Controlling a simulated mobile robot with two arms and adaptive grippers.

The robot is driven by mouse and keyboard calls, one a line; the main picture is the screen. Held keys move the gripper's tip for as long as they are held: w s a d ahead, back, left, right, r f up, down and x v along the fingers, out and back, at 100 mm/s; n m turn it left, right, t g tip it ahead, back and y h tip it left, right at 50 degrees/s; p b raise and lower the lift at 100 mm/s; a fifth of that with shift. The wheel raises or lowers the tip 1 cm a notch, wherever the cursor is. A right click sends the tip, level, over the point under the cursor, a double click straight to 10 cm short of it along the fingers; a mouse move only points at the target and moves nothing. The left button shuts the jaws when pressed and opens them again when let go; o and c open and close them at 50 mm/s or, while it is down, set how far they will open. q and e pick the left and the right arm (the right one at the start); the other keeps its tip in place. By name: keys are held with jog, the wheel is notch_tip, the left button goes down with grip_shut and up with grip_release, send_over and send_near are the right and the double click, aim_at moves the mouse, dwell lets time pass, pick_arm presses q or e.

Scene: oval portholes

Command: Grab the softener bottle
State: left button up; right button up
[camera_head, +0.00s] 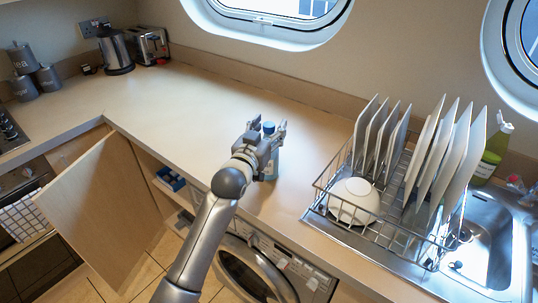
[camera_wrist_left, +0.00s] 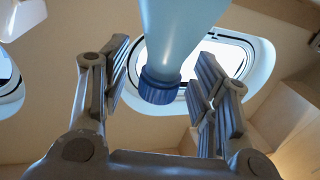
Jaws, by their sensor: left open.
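The fingers are spread, with gaps showing on both sides of the cap. My right gripper is in neither view.
A dish rack (camera_head: 325,205) with several upright plates and a white bowl (camera_head: 354,200) stands to the right, beside the sink (camera_head: 495,245). A kettle (camera_head: 115,52) and toaster (camera_head: 150,45) are at the back left. A cabinet door (camera_head: 100,205) hangs open below. The worktop left of the bottle is clear.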

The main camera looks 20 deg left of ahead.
pick_arm(q)
jog(key=shift+w, duration=0.1)
grip_shut()
dwell(0.4)
jog(key=shift+r, duration=0.15)
